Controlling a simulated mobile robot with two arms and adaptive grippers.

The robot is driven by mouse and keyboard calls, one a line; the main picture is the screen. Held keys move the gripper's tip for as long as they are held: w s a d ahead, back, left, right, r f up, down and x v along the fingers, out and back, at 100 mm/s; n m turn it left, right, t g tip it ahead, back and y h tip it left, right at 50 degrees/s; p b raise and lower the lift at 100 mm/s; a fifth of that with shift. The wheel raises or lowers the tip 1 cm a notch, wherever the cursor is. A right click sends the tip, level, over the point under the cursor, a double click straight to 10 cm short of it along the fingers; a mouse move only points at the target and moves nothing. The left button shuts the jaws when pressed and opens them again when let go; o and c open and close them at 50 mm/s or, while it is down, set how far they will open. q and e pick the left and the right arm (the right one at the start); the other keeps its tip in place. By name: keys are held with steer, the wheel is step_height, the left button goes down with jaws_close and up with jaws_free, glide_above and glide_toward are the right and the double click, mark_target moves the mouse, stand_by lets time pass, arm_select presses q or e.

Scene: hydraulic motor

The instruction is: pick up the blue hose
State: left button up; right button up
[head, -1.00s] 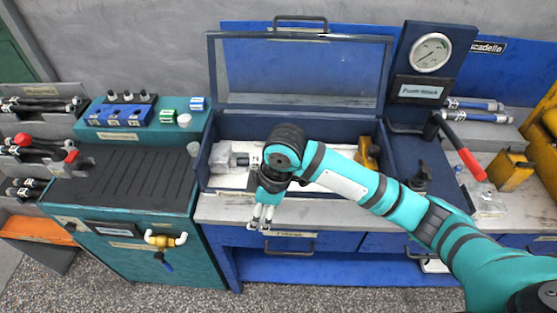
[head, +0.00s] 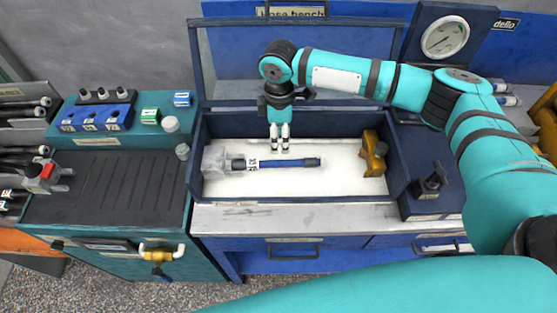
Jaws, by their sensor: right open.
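The blue hose (head: 280,163) lies level across the white floor of the blue-walled bench tray (head: 197,160). Its left end meets a grey clamp block (head: 214,161), and its dark right end is free. My right gripper (head: 279,148) points down just above the hose, near its middle, in the head view. Its fingers are open and empty; whether they touch the hose I cannot tell. My left gripper is not in view.
A yellow-brown clamp (head: 374,153) stands at the tray's right end. A raised clear lid (head: 225,70) is behind the tray. A black lever fixture (head: 432,182) stands to the right, and a teal cabinet (head: 105,190) to the left. A large teal link of mine crosses the lower right.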

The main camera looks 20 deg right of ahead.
mark_target(278, 161)
step_height(278, 161, down, 4)
steer(key=shift+w+r, duration=0.15)
steer(key=shift+r, duration=0.1)
steer(key=shift+f+p, duration=0.3)
steer(key=shift+f, duration=0.5)
steer(key=f, duration=0.1)
steer(key=f+p, duration=0.1)
steer(key=f, duration=0.2)
steer(key=shift+s+a+f, duration=0.1)
steer(key=shift+s+f, duration=0.15)
steer(key=shift+s, duration=0.1)
steer(key=shift+f, duration=0.2)
steer(key=c, duration=0.6)
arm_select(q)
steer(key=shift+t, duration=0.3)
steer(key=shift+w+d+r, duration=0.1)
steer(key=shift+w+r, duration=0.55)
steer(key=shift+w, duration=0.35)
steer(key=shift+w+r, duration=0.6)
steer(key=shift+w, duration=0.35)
arm_select(e)
jaws_close()
